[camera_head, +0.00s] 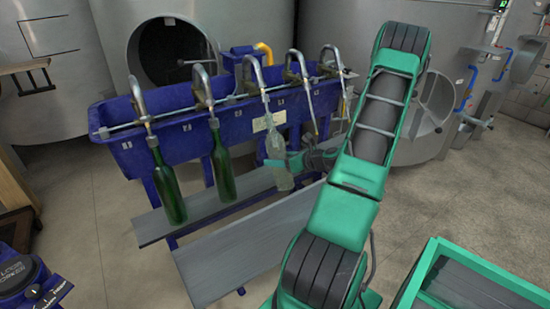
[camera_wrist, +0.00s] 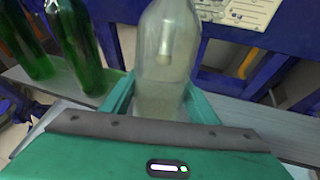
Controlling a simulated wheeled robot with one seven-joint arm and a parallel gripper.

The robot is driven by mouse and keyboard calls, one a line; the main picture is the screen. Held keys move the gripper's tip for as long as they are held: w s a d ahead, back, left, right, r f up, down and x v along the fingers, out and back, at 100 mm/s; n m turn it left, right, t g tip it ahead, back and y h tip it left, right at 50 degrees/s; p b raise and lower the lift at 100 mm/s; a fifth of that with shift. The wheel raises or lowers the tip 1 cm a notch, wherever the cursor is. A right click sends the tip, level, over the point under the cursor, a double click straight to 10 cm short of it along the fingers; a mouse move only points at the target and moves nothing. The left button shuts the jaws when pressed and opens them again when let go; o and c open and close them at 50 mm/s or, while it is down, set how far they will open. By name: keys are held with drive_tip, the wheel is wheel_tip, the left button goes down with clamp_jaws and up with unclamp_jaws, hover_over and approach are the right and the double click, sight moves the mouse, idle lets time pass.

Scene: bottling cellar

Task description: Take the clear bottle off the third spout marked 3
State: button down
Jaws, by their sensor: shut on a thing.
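The clear bottle (camera_head: 281,178) hangs under the third spout (camera_head: 254,72) of the blue filler, slightly tilted in the head view. In the wrist view the clear bottle (camera_wrist: 160,78) fills the middle, and the tip of a spout tube shows inside it. My gripper (camera_head: 277,163) has its green jaws around the bottle's body and is shut on it. In the wrist view my gripper (camera_wrist: 160,100) has one jaw on each side of the bottle. The bottle's lower end is hidden there by the gripper body.
Two green bottles (camera_head: 168,185) (camera_head: 222,165) hang on the first and second spouts. They also stand at the left in the wrist view (camera_wrist: 75,45). A grey shelf (camera_head: 150,226) runs below the blue trough (camera_head: 185,137). A green-framed crate (camera_head: 440,262) is at lower right.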

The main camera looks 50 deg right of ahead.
drive_tip(key=shift+s+a+f, duration=0.4)
drive_tip(key=shift+s+f, duration=1.3)
drive_tip(key=shift+f, duration=2.05)
drive_tip(key=shift+s+a+f, duration=0.4)
drive_tip(key=shift+s+f, duration=1.3)
drive_tip(key=shift+f, duration=2)
drive_tip(key=s+a+r, duration=0.1)
drive_tip(key=s, duration=0.5)
drive_tip(key=shift+s+a+r, duration=0.35)
drive_tip(key=shift+s+r, duration=0.05)
